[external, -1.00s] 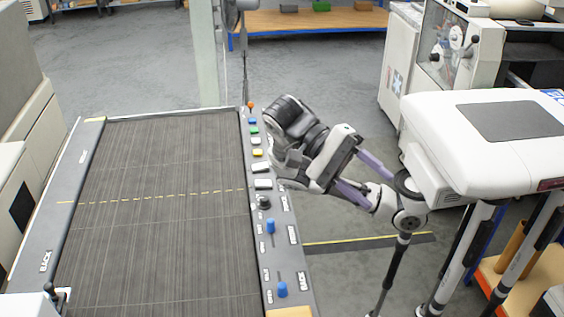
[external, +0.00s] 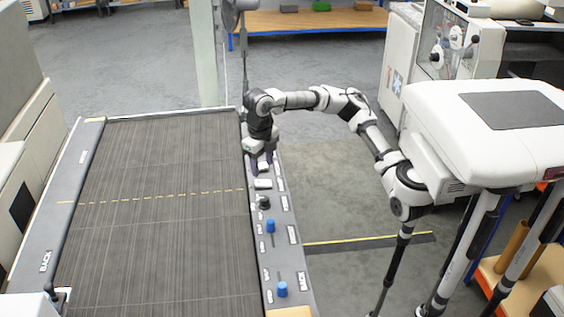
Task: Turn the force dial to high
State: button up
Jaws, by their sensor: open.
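Two blue knobs (external: 270,226) and (external: 282,290) stand by slots nearer the front of the panel. The wide dark belt (external: 160,220) lies left of the panel and is bare. Open floor (external: 340,205) lies to the right, under my arm.

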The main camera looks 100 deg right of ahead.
aim_at(264, 198)
notch_tip(264, 198, down, 13)
jog(key=shift+f+p, duration=0.2)
jog(key=shift+p, duration=0.95)
jog(key=shift+c, duration=0.4)
jog(key=c, duration=0.9)
